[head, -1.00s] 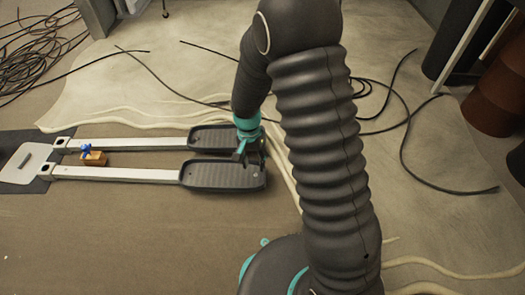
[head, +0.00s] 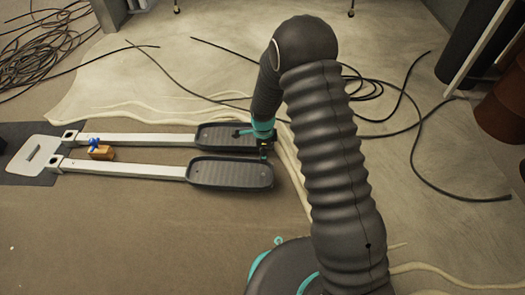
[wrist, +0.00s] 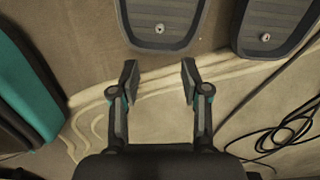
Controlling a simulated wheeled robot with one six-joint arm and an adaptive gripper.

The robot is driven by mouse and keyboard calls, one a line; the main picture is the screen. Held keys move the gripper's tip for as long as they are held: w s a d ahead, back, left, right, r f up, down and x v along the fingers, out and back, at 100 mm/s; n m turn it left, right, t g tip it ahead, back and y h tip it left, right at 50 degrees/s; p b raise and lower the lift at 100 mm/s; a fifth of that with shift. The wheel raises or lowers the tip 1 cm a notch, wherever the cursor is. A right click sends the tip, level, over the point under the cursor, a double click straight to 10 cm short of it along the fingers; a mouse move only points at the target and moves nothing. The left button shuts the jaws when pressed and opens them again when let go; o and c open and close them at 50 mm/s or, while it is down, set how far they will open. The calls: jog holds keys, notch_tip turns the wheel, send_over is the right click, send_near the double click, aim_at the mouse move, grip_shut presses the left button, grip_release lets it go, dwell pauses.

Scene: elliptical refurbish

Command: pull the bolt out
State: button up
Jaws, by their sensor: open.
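Two dark foot pedals lie on the floor, the far pedal (head: 215,137) and the near pedal (head: 228,174), each on a pale metal bar. In the wrist view a small silver bolt head (wrist: 159,28) shows on one pedal (wrist: 165,12), ahead of my gripper. A second bolt head (wrist: 266,37) shows on the other pedal, to the right. My gripper (wrist: 159,80) is open and empty, its fingers apart, pointing towards the first pedal's end without touching the bolt. In the head view my gripper is at the far pedal's right end, its fingers small and partly unclear.
A small orange-brown block (head: 103,153) with a blue piece (head: 94,142) on top sits beside the bars at left. A pale end plate (head: 36,156) joins the bars. Black cables (head: 45,50) lie coiled at the back left and loose on the right. Floor in front is clear.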

aim_at(263, 174)
notch_tip(263, 174, down, 13)
jog(key=shift+r+b, duration=0.15)
jog(key=shift+b, duration=0.6)
grip_shut()
